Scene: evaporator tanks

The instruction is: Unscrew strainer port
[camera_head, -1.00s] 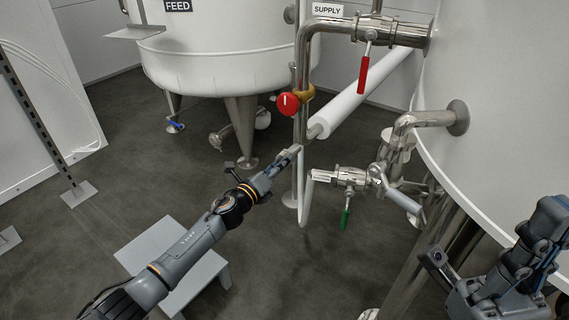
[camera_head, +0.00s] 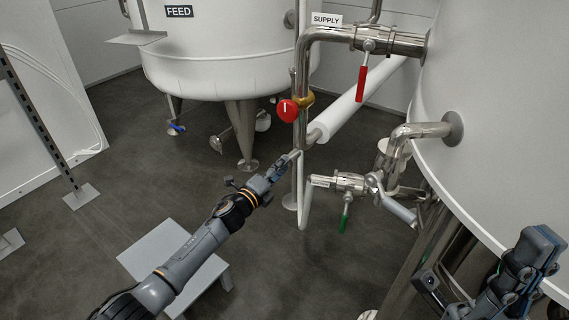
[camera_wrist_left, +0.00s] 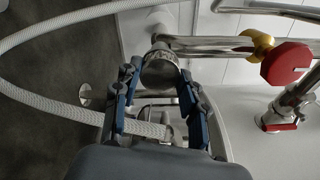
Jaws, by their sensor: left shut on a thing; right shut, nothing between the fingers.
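The strainer port shows in the left wrist view as a round metal cap (camera_wrist_left: 160,72) on the end of a steel pipe. My left gripper (camera_wrist_left: 160,80) has one blue-padded finger on each side of this cap and is shut on it. In the head view my left gripper (camera_head: 292,157) reaches the vertical steel pipe from the left, just below the lower end of the white-sleeved pipe; the cap is hard to make out there. My right gripper (camera_head: 541,238) is at the lower right, shut and empty, beside the large white tank (camera_head: 500,130).
A red knob (camera_head: 287,110) and a red-handled valve (camera_head: 362,84) are above my left gripper. A green-handled valve (camera_head: 344,220) and a bent white hose (camera_head: 305,212) are close by. A grey step stool (camera_head: 170,255) stands under my left arm.

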